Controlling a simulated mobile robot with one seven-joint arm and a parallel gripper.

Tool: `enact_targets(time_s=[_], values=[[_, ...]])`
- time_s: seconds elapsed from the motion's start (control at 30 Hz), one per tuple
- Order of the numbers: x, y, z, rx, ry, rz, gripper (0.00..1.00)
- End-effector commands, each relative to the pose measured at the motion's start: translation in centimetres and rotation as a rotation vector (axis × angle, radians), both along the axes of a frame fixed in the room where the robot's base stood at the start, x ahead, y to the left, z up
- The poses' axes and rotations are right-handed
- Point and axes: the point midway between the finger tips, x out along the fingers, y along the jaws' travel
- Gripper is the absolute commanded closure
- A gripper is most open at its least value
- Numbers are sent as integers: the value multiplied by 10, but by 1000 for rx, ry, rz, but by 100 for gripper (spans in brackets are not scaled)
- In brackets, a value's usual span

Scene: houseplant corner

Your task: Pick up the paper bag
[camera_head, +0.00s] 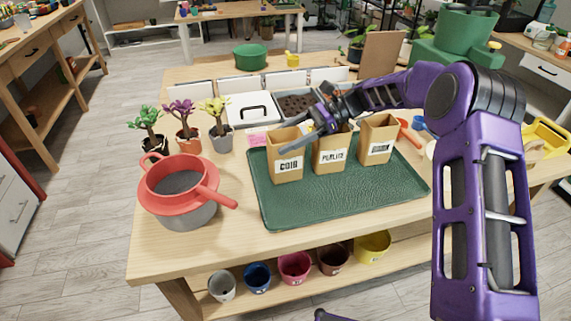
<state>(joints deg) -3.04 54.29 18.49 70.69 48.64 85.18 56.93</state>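Three brown paper bags stand upright in a row on a green tray (345,205). The left bag (287,168) is labelled COIR, the middle bag (330,158) seems to read PERLITE, and the right bag (377,142) has a label I cannot read surely. My gripper (302,140) reaches in from the right, over the tops of the left and middle bags. A grey finger slants down-left across the left bag's top edge. I cannot tell whether it touches a bag, or how far apart the fingers are. The gripper hides part of the bag tops.
A red strainer (182,176) sits on a grey pot at the left, its handle pointing toward the tray. Three small potted plants (185,128) stand behind it. A lidded white box (252,110) and a soil-filled tray (295,104) lie behind the bags. The front table strip is clear.

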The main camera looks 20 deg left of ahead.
Motion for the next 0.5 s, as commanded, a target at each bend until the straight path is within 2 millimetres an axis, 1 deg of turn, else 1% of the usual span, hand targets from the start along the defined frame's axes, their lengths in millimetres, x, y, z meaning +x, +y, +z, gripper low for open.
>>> enact_targets(time_s=[0.03,0.07,0.1,0.27,0.4,0.5], values=[[0,0,0,0,0,0,32],[0,0,0,0,0,0,38],[0,0,0,0,0,0,45],[0,0,0,0,0,0,74],[0,0,0,0,0,0,99],[0,0,0,0,0,0,100]])
